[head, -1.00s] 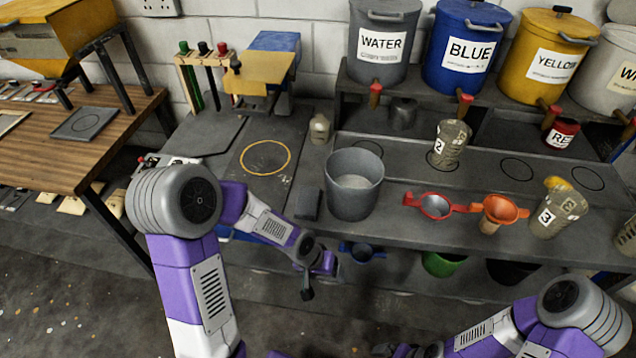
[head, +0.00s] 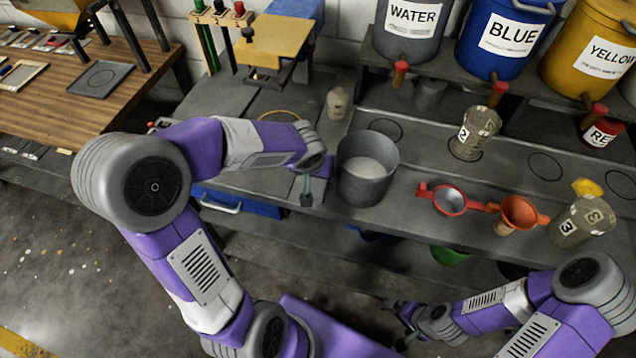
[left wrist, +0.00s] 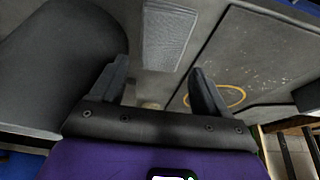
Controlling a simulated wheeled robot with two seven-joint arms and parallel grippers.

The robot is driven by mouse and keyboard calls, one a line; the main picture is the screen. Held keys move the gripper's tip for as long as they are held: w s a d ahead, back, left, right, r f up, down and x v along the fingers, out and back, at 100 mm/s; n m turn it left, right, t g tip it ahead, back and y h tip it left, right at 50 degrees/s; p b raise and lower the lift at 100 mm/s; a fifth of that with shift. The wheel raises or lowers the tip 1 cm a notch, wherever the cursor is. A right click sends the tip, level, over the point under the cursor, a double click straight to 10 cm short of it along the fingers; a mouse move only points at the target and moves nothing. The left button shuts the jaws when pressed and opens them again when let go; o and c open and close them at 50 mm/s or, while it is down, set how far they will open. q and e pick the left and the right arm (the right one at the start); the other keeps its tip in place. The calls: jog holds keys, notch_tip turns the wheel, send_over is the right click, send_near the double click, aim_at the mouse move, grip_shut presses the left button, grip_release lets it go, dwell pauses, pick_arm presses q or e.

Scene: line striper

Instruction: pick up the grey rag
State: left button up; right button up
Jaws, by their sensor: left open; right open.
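The grey rag (left wrist: 168,38) is a flat, ribbed grey rectangle on the dark bench top, seen in the left wrist view beyond my fingers. In the head view my left arm and gripper mostly hide it. My left gripper (head: 306,190) is open and empty at the bench's front edge, just left of the grey bucket (head: 367,182). In the left wrist view its two fingers (left wrist: 158,78) are apart, with the rag ahead between and above them, not touched. My right gripper (head: 402,322) is open and low, in front of the bench.
The bucket also stands close at the left in the left wrist view (left wrist: 45,70). Right of it are a red strainer (head: 449,200), an orange funnel (head: 519,212) and a cup marked 3 (head: 580,222). A small beige bottle (head: 338,102) stands behind. A yellow ring (left wrist: 230,97) marks the bench.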

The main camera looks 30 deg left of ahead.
aim_at(318, 180)
pick_arm(q)
jog(key=b+x, duration=0.1)
jog(key=x, duration=0.4)
jog(key=shift+f+b, duration=0.3)
jog(key=shift+f, duration=0.1)
jog(key=shift+s, duration=0.1)
jog(key=c, duration=0.7)
jog(key=shift+r, duration=0.15)
